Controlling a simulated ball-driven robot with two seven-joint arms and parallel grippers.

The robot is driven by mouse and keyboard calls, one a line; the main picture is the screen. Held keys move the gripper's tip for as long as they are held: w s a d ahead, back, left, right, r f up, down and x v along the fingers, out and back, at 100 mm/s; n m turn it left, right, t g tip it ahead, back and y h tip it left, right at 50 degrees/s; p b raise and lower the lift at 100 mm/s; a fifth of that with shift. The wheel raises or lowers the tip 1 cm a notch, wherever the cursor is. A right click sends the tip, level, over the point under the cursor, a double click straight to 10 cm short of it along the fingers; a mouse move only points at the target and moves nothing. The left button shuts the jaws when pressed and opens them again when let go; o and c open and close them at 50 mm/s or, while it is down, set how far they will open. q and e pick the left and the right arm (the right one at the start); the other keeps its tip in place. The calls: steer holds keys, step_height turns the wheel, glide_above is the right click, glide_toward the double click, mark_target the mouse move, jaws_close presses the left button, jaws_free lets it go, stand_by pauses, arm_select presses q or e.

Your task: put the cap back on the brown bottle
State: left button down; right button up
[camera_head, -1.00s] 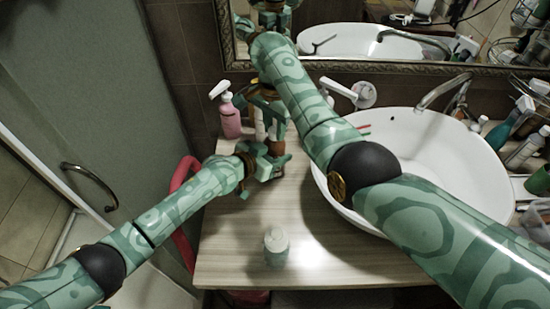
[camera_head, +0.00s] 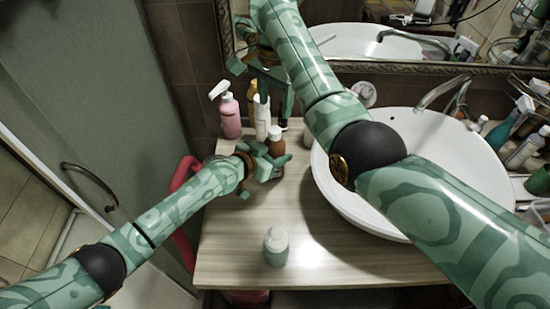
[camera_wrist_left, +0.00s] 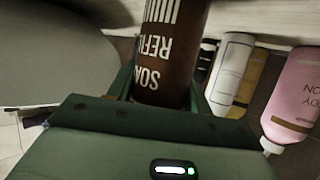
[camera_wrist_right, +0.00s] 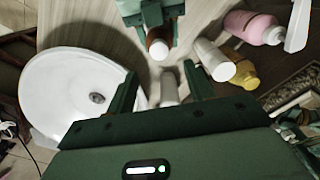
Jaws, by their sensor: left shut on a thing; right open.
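The brown bottle (camera_head: 277,146) stands upright near the back of the wooden counter, with the white cap (camera_head: 275,132) on its top. Whether the cap is fully seated I cannot tell. My left gripper (camera_head: 266,166) is shut around the bottle's body; the left wrist view shows the brown bottle (camera_wrist_left: 172,55) with white lettering between its fingers. My right gripper (camera_head: 262,82) is open and empty, raised above and behind the bottle. The right wrist view looks down on the white cap (camera_wrist_right: 159,49), apart from the open fingers.
A pink pump bottle (camera_head: 230,117), a white bottle (camera_head: 262,118) and a yellow bottle (camera_wrist_right: 245,74) stand close by at the back. The white basin (camera_head: 440,165) is to the right. A pale green jar (camera_head: 276,246) stands at the front, with clear counter around it.

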step_height(320, 180, up, 4)
steer(key=shift+f, duration=0.1)
arm_select(q)
steer(key=c, duration=0.5)
jaws_free()
steer(key=shift+p+v, duration=2.35)
steer(key=shift+v, duration=5.8)
arm_select(e)
steer(key=shift+s+r, duration=0.2)
steer(key=shift+r, duration=2.65)
